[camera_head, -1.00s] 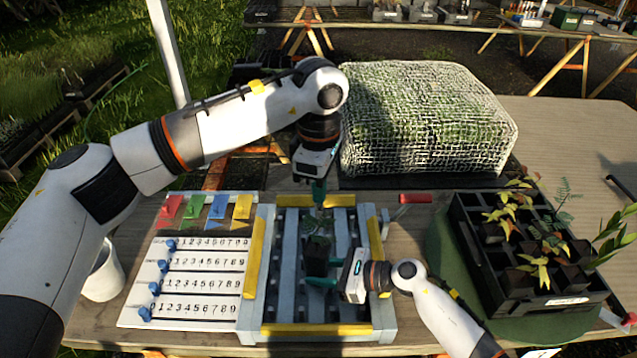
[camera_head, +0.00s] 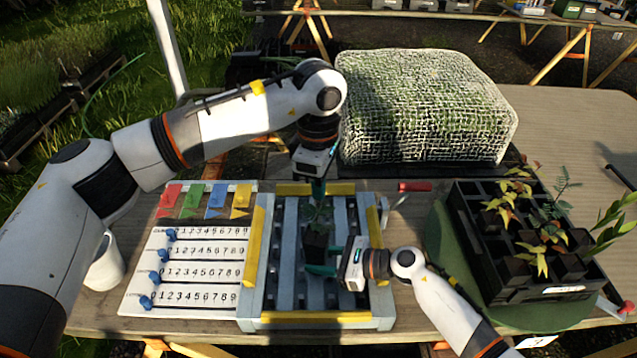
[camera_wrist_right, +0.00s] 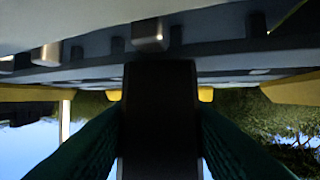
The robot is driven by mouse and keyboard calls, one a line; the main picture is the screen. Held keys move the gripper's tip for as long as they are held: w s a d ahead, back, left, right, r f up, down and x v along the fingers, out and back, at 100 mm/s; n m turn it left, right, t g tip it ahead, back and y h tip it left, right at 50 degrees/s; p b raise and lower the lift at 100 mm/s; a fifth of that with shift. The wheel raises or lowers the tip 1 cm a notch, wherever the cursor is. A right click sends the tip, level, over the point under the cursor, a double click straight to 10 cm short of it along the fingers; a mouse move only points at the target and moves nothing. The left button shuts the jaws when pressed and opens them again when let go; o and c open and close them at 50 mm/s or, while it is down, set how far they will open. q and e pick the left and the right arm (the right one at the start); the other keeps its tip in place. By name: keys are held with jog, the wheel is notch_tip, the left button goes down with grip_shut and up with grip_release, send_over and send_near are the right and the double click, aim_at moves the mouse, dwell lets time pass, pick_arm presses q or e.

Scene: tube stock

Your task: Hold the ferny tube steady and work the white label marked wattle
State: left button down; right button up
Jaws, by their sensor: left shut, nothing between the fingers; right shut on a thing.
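A dark square tube (camera_head: 315,241) with a small green ferny plant (camera_head: 318,214) stands upright over the slatted grey rack. My right gripper (camera_head: 318,257) is shut on this tube from the right; in the right wrist view the dark tube (camera_wrist_right: 160,120) fills the space between the two green fingers. My left gripper (camera_head: 318,192) points down at the top of the foliage, shut with nothing in it; its tips are close to the leaves, and contact cannot be told. I cannot make out a white label marked wattle at the tube.
The grey rack (camera_head: 257,292) has yellow end bars. Left of it lies a white number board (camera_head: 195,304) with blue sliders, below coloured tags (camera_head: 216,198). A black plant tray (camera_head: 478,255) stands right, a mesh-covered block (camera_head: 425,110) behind. A red-handled tool (camera_head: 414,187) lies between.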

pick_arm(q)
jog(key=shift+f, duration=0.15)
jog(key=shift+f, duration=2.6)
jog(key=shift+f, duration=0.25)
jog(key=c, duration=1.6)
grip_release()
jog(key=shift+c, duration=0.2)
notch_tip(320, 180, up, 12)
pick_arm(e)
jog(key=o, duration=0.8)
